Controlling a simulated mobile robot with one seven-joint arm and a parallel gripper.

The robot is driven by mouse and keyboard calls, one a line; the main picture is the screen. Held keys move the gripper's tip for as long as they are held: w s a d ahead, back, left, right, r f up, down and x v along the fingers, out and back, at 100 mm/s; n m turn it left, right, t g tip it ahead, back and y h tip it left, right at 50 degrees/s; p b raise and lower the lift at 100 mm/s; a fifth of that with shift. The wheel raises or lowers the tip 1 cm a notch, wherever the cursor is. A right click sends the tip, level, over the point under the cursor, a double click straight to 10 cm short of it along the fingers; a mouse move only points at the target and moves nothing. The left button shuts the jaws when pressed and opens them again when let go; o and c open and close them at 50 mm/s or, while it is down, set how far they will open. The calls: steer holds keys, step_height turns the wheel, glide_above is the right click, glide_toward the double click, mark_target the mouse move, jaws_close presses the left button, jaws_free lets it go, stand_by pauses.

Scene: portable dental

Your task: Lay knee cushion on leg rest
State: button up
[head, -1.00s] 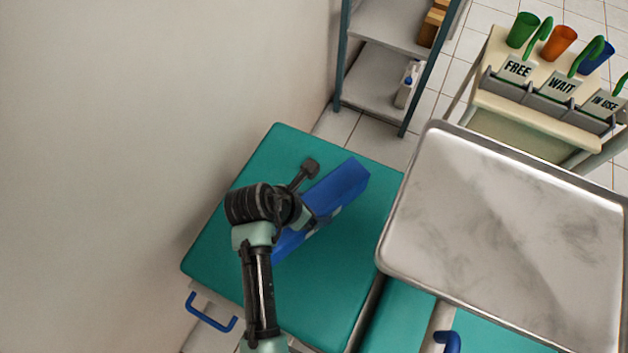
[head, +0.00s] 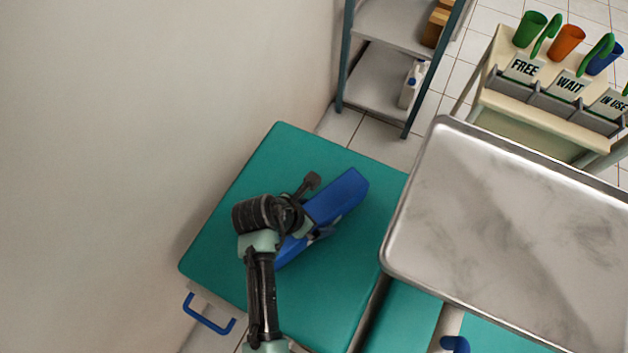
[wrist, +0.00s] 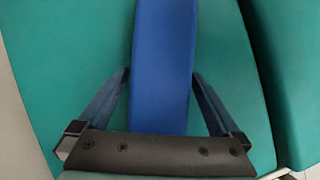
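The knee cushion, a long blue block (head: 345,195), lies slantwise on the teal padded leg rest (head: 225,245). My gripper (head: 312,232) is over the cushion's near part and hides some of it in the head view. In the wrist view the cushion (wrist: 163,60) runs up the middle between the two fingers of my gripper (wrist: 162,78). One finger is on each side, close to the cushion's long edges, with narrow gaps showing. The fingers are spread. The leg rest (wrist: 75,60) shows on both sides of the cushion.
A large metal tray (head: 510,240) stands to the right, close to the leg rest. A wall (head: 150,120) rises on the left. Behind are a grey shelf (head: 375,80) and a cart (head: 530,120) with coloured cups.

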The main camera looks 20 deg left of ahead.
steer(key=shift+r, duration=0.15)
steer(key=p+v, duration=0.4)
steer(key=v, duration=0.8)
steer(key=w+r+m+t+y, duration=0.1)
steer(key=w+r+m+t, duration=0.2)
steer(key=w+r+m, duration=0.5)
steer(key=w+d+r+m+t+y, duration=0.1)
steer(key=w+r+m+t+y, duration=0.2)
steer(key=r, duration=0.9)
steer(key=w+r+m+t, duration=0.35)
steer(key=w+r, duration=0.25)
steer(key=r, duration=0.4)
steer(key=d+r+m+t, duration=0.3)
steer(key=r+m, duration=0.1)
steer(key=r, duration=0.5)
steer(key=d+r+m+t, duration=0.3)
steer(key=d+r+m, duration=0.1)
steer(key=r, duration=0.5)
steer(key=s+d+r+m+t, duration=0.3)
steer(key=s+r+m, duration=0.1)
steer(key=r, duration=0.4)
steer(key=s+d+r+m+t+h, duration=0.1)
steer(key=s+d+r+m+t, duration=0.2)
steer(key=s+r, duration=0.4)
step_height(320, 180, up, 3)
steer(key=shift+s+d+f+m+h, duration=0.2)
steer(key=shift+s+d+m+h, duration=0.15)
steer(key=shift+d+m, duration=0.35)
steer(key=shift+a+t, duration=0.2)
steer(key=shift+t, duration=0.05)
